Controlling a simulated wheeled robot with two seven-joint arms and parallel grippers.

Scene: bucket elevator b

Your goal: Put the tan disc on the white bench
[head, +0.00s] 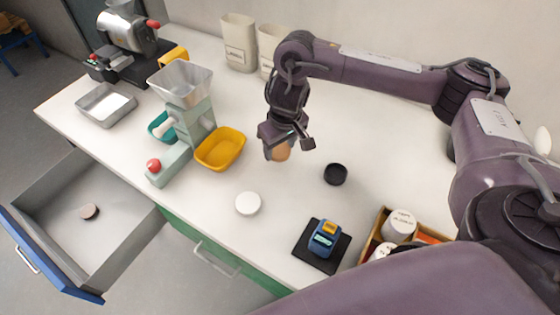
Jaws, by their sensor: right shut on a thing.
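My right gripper (284,146) is shut on the tan disc (280,152), which it holds on edge above the white bench (290,205). The gripper partly covers the disc. The disc is to the right of the yellow bowl and behind the white disc; I cannot tell how far above the bench it is. My left gripper is not in view.
A white disc (248,203), a black round dish (335,174) and a blue device (324,236) on a black pad are nearby. A yellow bowl (220,148) stands by a green-grey machine (186,110).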

